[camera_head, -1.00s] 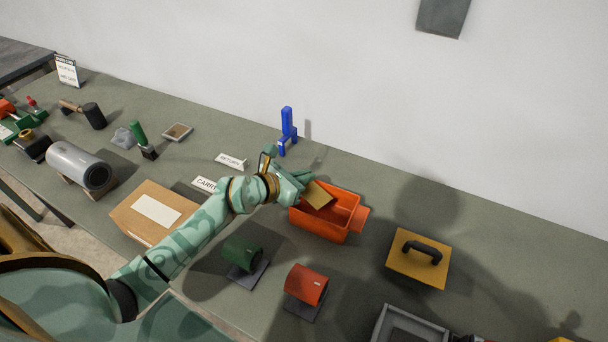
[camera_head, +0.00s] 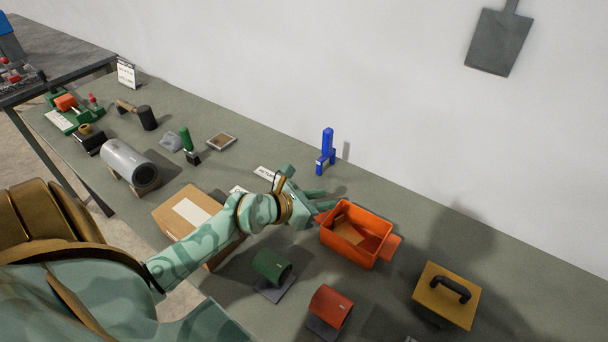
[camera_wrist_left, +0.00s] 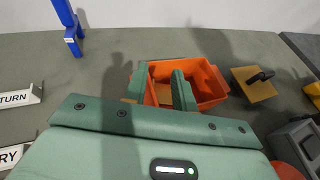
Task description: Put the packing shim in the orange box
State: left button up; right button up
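The packing shim, a flat tan plate (camera_head: 348,232), lies inside the orange box (camera_head: 382,250), towards its left end. It looks slightly tilted, and I cannot tell how flat it rests. My left gripper (camera_head: 321,200) is at the box's upper left edge, with its fingers apart and the shim out of its grasp. In the left wrist view the two green fingers (camera_wrist_left: 160,83) stand spread in front of the orange box (camera_wrist_left: 208,82) and hide part of its inside. My right gripper is in neither current view.
A blue stand (camera_head: 326,152) is behind the left gripper. A cardboard box (camera_head: 168,213) lies under my left arm. Green (camera_head: 271,266) and red (camera_head: 331,305) rollers stand in front of the orange box. A yellow plate with a black handle (camera_head: 430,300) is to the right.

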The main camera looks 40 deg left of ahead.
pick_arm(q)
jog(key=v, duration=0.6)
jog(key=shift+p, duration=0.35)
